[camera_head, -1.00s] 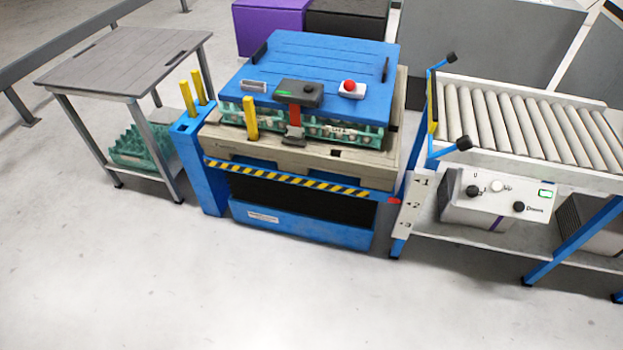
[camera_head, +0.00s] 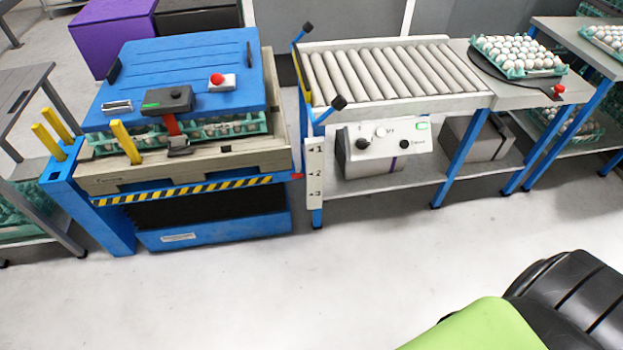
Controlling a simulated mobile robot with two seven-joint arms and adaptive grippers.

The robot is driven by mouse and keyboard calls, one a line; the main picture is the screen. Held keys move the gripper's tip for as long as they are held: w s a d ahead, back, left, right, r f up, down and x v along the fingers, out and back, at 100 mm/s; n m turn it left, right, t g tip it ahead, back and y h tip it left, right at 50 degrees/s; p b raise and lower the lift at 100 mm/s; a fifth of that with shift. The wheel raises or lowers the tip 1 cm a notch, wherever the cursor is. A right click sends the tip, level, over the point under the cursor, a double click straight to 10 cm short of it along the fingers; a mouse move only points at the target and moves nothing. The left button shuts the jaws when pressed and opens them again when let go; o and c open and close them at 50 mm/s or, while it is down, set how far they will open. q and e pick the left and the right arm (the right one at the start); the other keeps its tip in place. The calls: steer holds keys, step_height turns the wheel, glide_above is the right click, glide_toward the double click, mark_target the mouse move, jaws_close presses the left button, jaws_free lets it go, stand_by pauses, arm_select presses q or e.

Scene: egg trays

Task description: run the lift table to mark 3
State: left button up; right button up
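The blue lift table (camera_head: 215,233) stands at the left with a black bellows and a striped yellow-black edge. On it is a wooden pallet (camera_head: 215,172) with green egg trays (camera_head: 240,126) under a blue cover (camera_head: 185,62). A white scale plate (camera_head: 315,180) with marks 1, 2 and 3 is on the conveyor's left leg. Neither gripper is in view.
The roller conveyor (camera_head: 395,72) with two black-knobbed blue levers stands right of the lift. Beyond it, an egg tray (camera_head: 517,55) lies on a turntable with a red button (camera_head: 559,88). A grey table (camera_head: 20,95) is at far left. The front floor is clear.

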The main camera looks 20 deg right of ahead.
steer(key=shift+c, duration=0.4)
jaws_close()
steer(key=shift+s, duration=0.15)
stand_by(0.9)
